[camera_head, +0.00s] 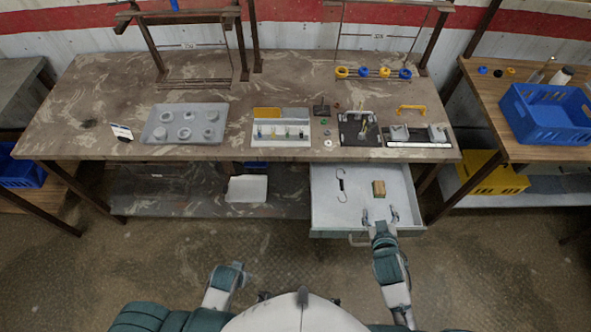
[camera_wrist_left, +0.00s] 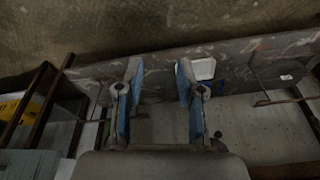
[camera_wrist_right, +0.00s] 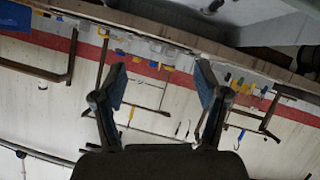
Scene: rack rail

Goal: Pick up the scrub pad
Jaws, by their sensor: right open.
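A small tan-brown block (camera_head: 379,188), which looks like the scrub pad, lies in the open drawer (camera_head: 325,215), right of its middle. My right gripper (camera_head: 380,215) is open over the front part of the drawer, just in front of the block and apart from it. In the right wrist view the fingers (camera_wrist_right: 160,85) stand wide apart with nothing held; I cannot make out the block there. My left gripper (camera_head: 236,272) is low, in front of the workbench. Its fingers (camera_wrist_left: 157,90) are apart and empty in the left wrist view.
A dark hooked wire-like item (camera_head: 341,187) lies in the drawer, left of the block. The workbench (camera_head: 90,90) above holds a grey tray (camera_head: 185,123), a parts board (camera_head: 281,140) and fixtures. A blue crate (camera_head: 545,113) stands on the right table.

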